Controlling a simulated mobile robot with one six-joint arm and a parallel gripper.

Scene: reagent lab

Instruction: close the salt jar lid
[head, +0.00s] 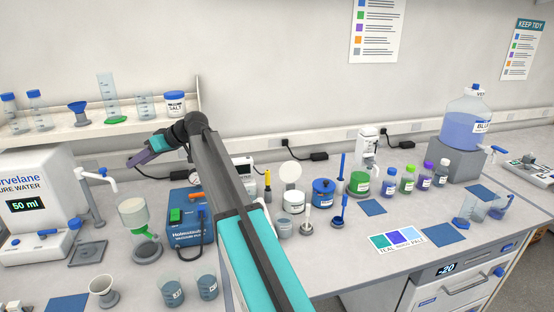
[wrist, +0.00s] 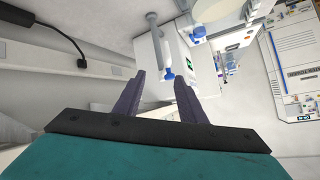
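A jar labelled SALT (head: 175,104) stands on the wall shelf at the upper left, with a blue lid that looks shut. On the bench, a pale open-looking jar (head: 293,202) has a round white lid (head: 290,172) standing upright behind it; I cannot read its label. My gripper (head: 132,163) is at the left, below the shelf and well apart from both jars. In the wrist view my gripper (wrist: 157,82) has its two purple fingers spread, with nothing between them. Neither jar can be made out in the wrist view.
A white water dispenser (head: 40,195) stands at the left. My arm crosses the middle of the bench.

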